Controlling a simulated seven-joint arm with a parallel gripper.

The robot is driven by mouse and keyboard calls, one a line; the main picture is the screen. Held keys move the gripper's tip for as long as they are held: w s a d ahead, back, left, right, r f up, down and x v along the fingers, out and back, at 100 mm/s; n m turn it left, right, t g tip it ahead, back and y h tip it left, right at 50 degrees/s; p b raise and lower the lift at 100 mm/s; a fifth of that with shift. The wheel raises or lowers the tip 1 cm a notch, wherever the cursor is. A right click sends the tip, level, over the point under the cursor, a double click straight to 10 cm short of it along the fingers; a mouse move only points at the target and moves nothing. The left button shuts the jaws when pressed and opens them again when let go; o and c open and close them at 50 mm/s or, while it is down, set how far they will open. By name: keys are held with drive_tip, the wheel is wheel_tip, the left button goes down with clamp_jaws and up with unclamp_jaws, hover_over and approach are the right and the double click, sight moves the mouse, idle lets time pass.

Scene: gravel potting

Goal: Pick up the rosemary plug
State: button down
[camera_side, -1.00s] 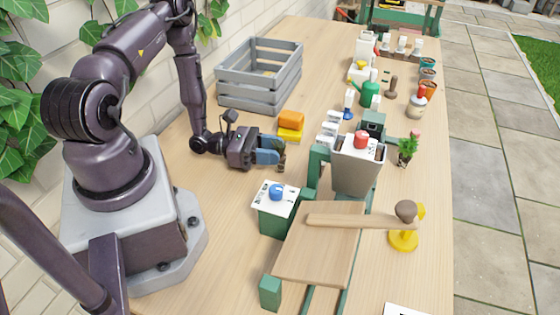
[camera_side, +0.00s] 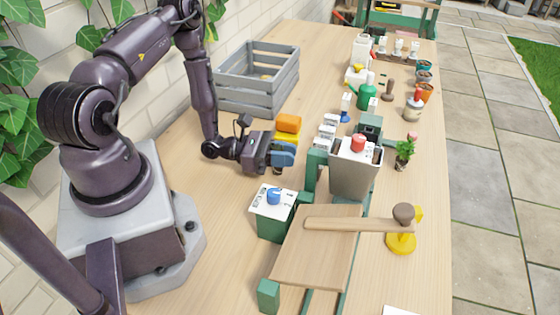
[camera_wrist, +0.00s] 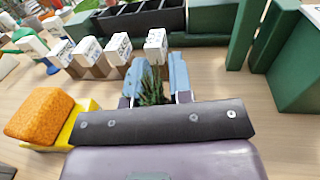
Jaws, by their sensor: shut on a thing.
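The rosemary plug (camera_wrist: 152,90) shows as a dark green, needle-leaved tuft between the blue fingers of my gripper (camera_wrist: 155,78) in the wrist view. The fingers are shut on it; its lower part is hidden. In the side view my gripper (camera_side: 283,157) is low over the table, left of the grey bin. I cannot make out the plug there, nor tell whether it touches the table.
An orange and yellow sponge-like block (camera_side: 288,126) is close behind my gripper. White labelled blocks (camera_side: 326,132) and the grey bin (camera_side: 355,170) stand to its right. A green box with a blue knob (camera_side: 273,196) is in front. A grey crate (camera_side: 258,85) stands behind.

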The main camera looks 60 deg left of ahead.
drive_tip(key=shift+a, duration=0.1)
wheel_tip(320, 180, up, 10)
idle(0.4)
idle(0.5)
